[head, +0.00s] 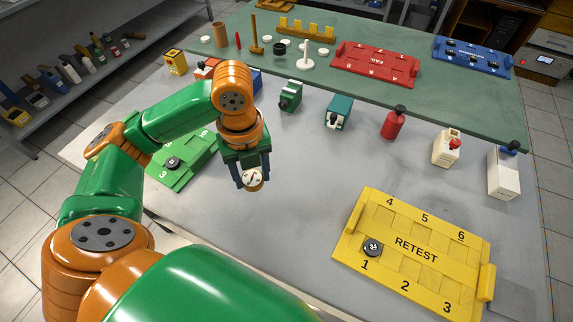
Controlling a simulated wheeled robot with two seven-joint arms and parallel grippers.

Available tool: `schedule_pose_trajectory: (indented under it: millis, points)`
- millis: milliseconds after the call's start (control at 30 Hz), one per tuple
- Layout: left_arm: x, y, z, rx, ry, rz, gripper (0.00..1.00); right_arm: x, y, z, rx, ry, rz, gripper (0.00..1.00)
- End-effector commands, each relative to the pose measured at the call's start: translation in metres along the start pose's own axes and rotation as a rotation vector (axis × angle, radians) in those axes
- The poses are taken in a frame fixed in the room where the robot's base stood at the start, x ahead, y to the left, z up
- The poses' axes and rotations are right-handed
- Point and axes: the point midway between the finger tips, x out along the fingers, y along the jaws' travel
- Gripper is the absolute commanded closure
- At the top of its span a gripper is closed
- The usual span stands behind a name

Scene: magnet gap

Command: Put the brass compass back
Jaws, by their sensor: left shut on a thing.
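The brass compass (252,181) has a pale round dial with a dark needle and a brass rim. My left gripper (252,174) is shut on it and holds it over the grey table, to the right of the green tray. The dial faces the camera. I cannot tell how high above the table it hangs. My right gripper does not show.
A green tray (184,176) with a black round piece lies partly behind my left arm. The yellow RETEST tray (440,252) holds a black piece on 1. Red (376,64) and blue (470,44) trays lie at the back. Bottles and boxes line the middle.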

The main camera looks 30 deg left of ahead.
Motion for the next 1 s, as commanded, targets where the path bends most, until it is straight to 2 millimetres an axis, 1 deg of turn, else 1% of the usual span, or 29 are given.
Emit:
schedule_pose_trajectory:
  millis: [67, 167, 333, 400, 500, 667, 733, 800, 867, 900, 1000]
  points:
    - [0.006, -0.009, 0.009, -0.011, 0.005, -0.002, 1.0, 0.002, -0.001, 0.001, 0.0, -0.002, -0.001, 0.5]
    - [0.021, -0.032, 0.027, -0.011, 0.007, -0.002, 1.0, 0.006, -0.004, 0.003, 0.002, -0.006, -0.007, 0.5]
    - [0.039, -0.068, 0.056, -0.008, 0.004, 0.0, 1.0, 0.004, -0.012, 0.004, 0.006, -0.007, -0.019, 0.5]
    - [0.059, -0.079, 0.065, -0.006, 0.005, 0.002, 1.0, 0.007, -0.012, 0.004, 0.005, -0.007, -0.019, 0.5]
    - [0.078, -0.091, 0.075, -0.005, 0.003, 0.001, 1.0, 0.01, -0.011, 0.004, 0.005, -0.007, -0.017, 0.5]
    - [0.093, -0.101, 0.084, -0.005, 0.002, 0.0, 1.0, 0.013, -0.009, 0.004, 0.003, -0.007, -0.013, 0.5]
    - [0.102, -0.106, 0.088, -0.005, 0.001, 0.001, 1.0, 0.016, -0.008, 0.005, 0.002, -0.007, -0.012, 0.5]
    - [0.117, -0.105, 0.087, -0.004, 0.003, 0.003, 1.0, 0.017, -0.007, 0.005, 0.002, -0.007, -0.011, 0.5]
    - [0.126, -0.105, 0.087, -0.004, 0.001, 0.002, 1.0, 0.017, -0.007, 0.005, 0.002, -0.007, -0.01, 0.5]
    - [0.129, -0.105, 0.088, -0.004, 0.0, 0.002, 1.0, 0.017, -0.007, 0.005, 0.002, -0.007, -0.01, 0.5]
    - [0.13, -0.105, 0.088, -0.004, -0.001, 0.001, 1.0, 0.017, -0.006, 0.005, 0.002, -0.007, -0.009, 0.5]
